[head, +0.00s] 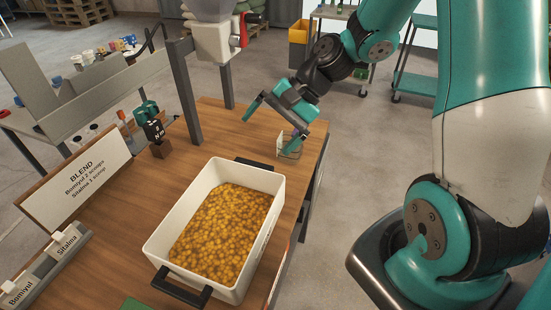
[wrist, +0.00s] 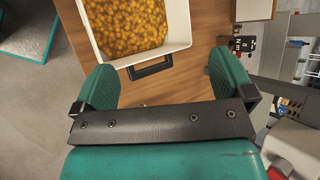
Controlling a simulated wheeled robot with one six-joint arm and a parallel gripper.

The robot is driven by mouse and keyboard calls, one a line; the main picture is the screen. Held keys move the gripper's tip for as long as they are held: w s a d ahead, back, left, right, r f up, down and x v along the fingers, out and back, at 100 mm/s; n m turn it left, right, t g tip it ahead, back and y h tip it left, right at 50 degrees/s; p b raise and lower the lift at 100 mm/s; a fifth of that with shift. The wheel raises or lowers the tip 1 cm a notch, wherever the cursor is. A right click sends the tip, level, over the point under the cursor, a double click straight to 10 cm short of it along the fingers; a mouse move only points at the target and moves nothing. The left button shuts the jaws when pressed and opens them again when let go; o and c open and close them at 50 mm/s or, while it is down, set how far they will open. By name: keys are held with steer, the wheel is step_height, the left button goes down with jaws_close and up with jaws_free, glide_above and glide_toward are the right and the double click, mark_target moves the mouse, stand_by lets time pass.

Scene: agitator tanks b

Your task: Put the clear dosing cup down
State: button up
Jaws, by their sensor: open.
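The clear dosing cup (head: 289,151) is small and see-through, with a pale panel on its left side. It stands on the wooden table near its right edge, beyond the white tub, in the head view. My gripper (head: 271,136) is open above the table there, with its fingers spread wide. Its right finger overlaps the cup in the picture; I cannot tell whether they touch. In the wrist view both teal fingers of my gripper (wrist: 163,70) are apart, and the cup is not clearly visible; the gripper's bar hides what is below.
A white tub (head: 158,243) of yellow-brown pieces with black handles fills the table's middle. A grey post (head: 186,95) and a hopper outlet (head: 214,42) stand at the back. Bare wood (head: 235,135) surrounds the cup's left.

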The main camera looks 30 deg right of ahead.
steer(key=s+a+r+n+h, duration=0.1)
steer(key=s+a+r+n, duration=0.2)
steer(key=s+n, duration=0.2)
steer(key=s+a+r+n+g+h, duration=0.1)
steer(key=s+a+r+n, duration=0.2)
steer(key=s+n, duration=0.2)
steer(key=s+a+r+n+h, duration=0.2)
steer(key=s+a+r+n, duration=0.1)
steer(key=s+n, duration=0.3)
steer(key=shift+s+a+r+g, duration=0.35)
steer(key=shift+s+a, duration=0.15)
steer(key=shift+s, duration=0.1)
